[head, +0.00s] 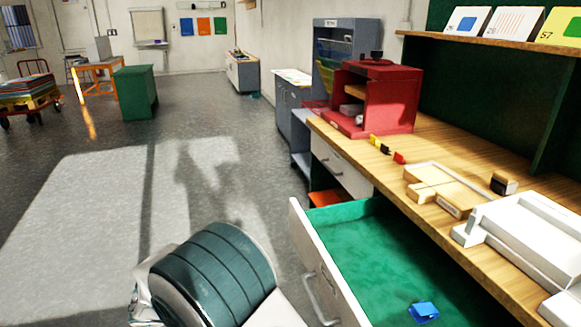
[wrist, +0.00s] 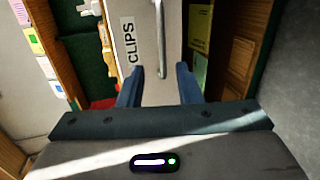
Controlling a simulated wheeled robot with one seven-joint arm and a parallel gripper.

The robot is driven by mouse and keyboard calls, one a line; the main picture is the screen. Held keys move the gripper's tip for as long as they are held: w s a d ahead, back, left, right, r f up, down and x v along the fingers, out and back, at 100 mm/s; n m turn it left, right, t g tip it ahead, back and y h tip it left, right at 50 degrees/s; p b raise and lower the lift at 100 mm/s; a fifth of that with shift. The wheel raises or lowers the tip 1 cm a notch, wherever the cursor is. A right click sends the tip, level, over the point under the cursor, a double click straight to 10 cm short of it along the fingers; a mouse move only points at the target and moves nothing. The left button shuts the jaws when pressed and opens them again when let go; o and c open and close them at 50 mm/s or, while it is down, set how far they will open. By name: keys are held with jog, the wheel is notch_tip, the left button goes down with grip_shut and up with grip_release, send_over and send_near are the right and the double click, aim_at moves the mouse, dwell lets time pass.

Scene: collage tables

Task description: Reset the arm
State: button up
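My gripper (wrist: 158,72) is open in the wrist view, with its two blue fingers spread apart. Nothing is held between them. They point towards a pale drawer front (wrist: 146,88) labelled CLIPS, and its metal handle (wrist: 160,40) ends near the gap. The fingers appear clear of the handle, but the exact distance cannot be told. In the head view, my arm fills the lower left and the gripper is out of sight. The pulled-out drawer (head: 345,225) has a green lining.
A small blue item (head: 424,312) lies in the drawer. Open floor (head: 90,200) lies left. A green cabinet (head: 135,92) stands farther back.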

jog(key=s+d+r+m+y+p, duration=0.1)
jog(key=s+d+r+y+p, duration=0.2)
jog(key=d+r, duration=0.4)
jog(key=s+d+r+m+g+y+p, duration=0.1)
jog(key=s+d+r+y+p, duration=0.3)
jog(key=d, duration=0.5)
jog(key=s+d+r+m+y+p, duration=0.2)
jog(key=s+d+r+y+p, duration=0.1)
jog(key=d+r+y+p, duration=0.2)
jog(key=d+r+y, duration=0.2)
jog(key=d+r, duration=0.1)
jog(key=r, duration=0.1)
jog(key=shift+s+d+r+g, duration=0.2)
jog(key=shift+d+r+g, duration=0.1)
jog(key=shift+d, duration=0.1)
